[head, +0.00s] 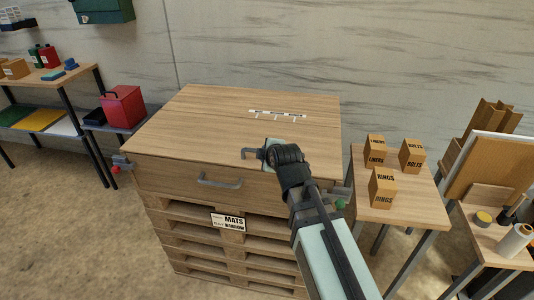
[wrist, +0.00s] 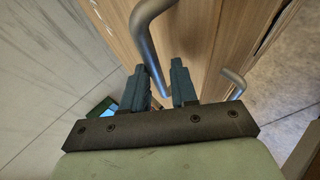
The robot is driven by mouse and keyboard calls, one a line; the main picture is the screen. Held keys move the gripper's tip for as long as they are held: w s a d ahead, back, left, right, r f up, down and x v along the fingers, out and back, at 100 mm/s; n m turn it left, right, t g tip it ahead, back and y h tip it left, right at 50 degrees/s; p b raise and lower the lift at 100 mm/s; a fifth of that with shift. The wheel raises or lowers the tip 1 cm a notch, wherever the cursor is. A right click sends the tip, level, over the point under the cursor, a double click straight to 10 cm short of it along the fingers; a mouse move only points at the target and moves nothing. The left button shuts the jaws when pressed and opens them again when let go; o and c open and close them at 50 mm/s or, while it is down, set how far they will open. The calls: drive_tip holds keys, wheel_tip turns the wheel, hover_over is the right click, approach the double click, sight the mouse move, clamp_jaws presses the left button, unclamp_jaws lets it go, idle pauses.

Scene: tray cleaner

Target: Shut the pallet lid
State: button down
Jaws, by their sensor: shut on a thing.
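A wooden box with a flat wooden lid (head: 220,112) stands on stacked pallets (head: 235,250) in the middle of the head view. The lid lies over the box and looks about level; I cannot tell whether a small gap is left. A grey bar handle (head: 249,153) is at the lid's front edge. My gripper (head: 265,153) is at this handle. In the wrist view my fingers (wrist: 164,88) are on either side of the end of a bent metal bar (wrist: 148,35), and they are shut on it. A second grey handle (head: 219,182) is on the box front, left of my gripper.
A red-knobbed clamp (head: 117,167) and a green knob (head: 341,204) are at the box's sides. A small table (head: 405,212) with cardboard boxes stands right. A red container (head: 123,107) and shelving stand left. My arm covers the box's right front.

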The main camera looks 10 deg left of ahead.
drive_tip(key=shift+s+f+g, duration=0.3)
drive_tip(key=shift+s+f, duration=0.15)
drive_tip(key=shift+f, duration=0.25)
drive_tip(key=c, duration=1.1)
unclamp_jaws()
drive_tip(key=shift+w+r, duration=0.2)
drive_tip(key=shift+r, duration=0.3)
wheel_tip(320, 180, up, 10)
drive_tip(key=shift+f, duration=0.1)
